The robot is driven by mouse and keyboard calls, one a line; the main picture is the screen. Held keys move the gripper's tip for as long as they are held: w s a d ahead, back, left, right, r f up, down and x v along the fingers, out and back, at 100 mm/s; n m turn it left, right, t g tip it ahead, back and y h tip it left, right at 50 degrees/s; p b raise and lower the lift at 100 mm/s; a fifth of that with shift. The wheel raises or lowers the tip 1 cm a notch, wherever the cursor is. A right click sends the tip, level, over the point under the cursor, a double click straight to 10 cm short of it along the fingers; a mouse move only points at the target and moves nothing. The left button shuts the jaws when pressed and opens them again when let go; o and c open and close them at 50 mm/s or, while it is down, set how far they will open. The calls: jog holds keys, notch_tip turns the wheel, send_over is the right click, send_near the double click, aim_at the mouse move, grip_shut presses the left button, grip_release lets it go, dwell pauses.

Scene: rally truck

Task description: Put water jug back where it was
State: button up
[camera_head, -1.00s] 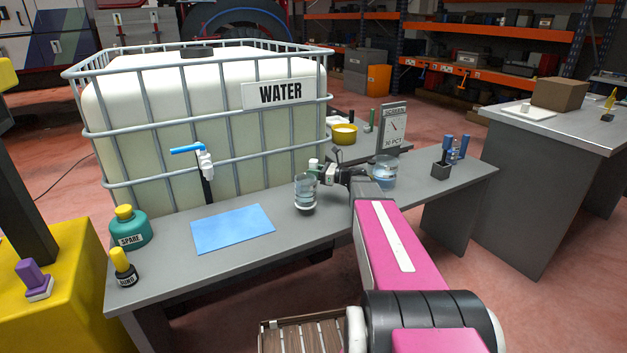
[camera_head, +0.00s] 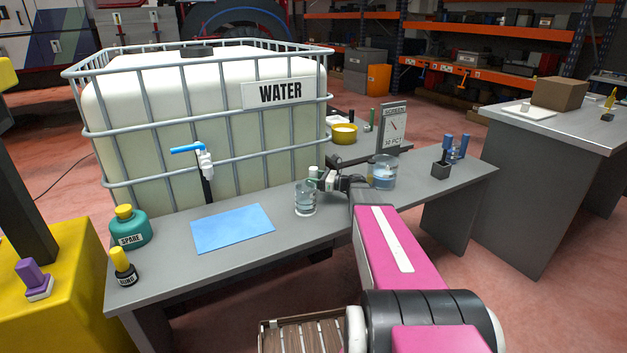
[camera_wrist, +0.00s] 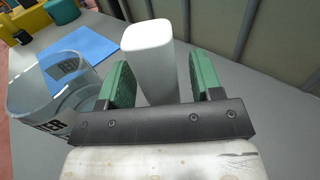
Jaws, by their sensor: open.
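A clear jug with dark lettering (camera_head: 305,201) stands upright on the grey bench, right of the blue mat (camera_head: 233,228). It also shows at the left of the wrist view (camera_wrist: 48,88), beside my left finger and outside the jaws. My gripper (camera_head: 318,178) is open, just right of and behind the jug in the head view. In the wrist view my green-padded fingers (camera_wrist: 157,84) stand apart, with a white rounded object (camera_wrist: 148,50) showing between them. I cannot tell whether they touch it. A wider clear vessel holding bluish water (camera_head: 383,173) stands right of my gripper.
A caged white water tank (camera_head: 150,105) with a blue-handled tap (camera_head: 187,149) stands behind the bench. A screen sign (camera_head: 392,128), yellow pot (camera_head: 344,133) and dark holder (camera_head: 441,169) are to the right. A green spare bottle (camera_head: 128,228) is left. Bare bench lies front-centre.

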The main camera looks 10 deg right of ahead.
jog(key=shift+r, duration=0.15)
jog(key=v, duration=1.2)
jog(key=shift+d, duration=0.1)
